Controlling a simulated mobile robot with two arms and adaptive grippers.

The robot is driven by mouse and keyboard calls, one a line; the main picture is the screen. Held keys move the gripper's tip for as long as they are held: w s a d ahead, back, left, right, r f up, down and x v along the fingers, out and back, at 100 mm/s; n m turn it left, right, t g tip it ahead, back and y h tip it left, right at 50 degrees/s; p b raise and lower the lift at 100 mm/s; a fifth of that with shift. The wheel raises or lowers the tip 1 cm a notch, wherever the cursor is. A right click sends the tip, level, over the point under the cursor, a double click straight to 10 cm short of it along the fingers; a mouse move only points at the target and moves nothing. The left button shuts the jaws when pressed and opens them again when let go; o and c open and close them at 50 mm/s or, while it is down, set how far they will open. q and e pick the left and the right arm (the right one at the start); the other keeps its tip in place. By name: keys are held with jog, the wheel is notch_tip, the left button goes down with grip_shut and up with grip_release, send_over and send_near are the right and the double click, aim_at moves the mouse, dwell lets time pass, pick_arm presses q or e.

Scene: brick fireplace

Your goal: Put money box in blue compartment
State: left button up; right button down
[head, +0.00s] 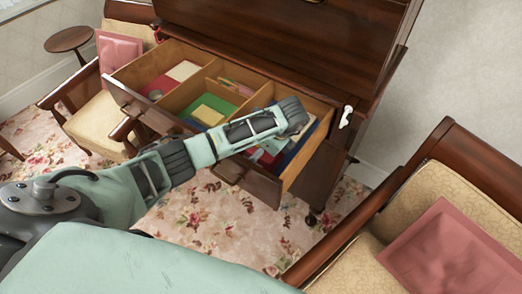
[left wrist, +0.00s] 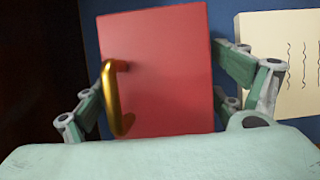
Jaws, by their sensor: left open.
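The money box (left wrist: 170,85) is a red box with a gold handle in the left wrist view. It is against the blue floor of the blue compartment (left wrist: 225,18), the right section of the open drawer (head: 165,118) in the head view. A red patch (head: 264,158) below my arm there may be the same box. My left gripper (left wrist: 166,70) is open, with one finger on each side of the box. Whether the fingers touch it, I cannot tell. In the head view my left arm crosses the drawer and hides its fingers and part of the blue compartment.
A cream sheet-like item (left wrist: 280,62) with wavy lines lies right of the box. The middle compartment is green (head: 225,92) with a yellow item (head: 209,112); the left one is red and holds items. An armchair (head: 455,160) stands at right. Patterned carpet lies before the drawer.

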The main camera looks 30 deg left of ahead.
pick_arm(q)
jog(key=b+v, duration=0.2)
jog(key=v, duration=0.5)
jog(key=shift+w+d+r, duration=0.1)
jog(key=shift+r, duration=0.05)
jog(key=p+v, duration=0.1)
jog(key=v, duration=0.3)
jog(key=shift+r, duration=0.2)
jog(key=shift+r+p, duration=0.2)
jog(key=shift+p, duration=0.1)
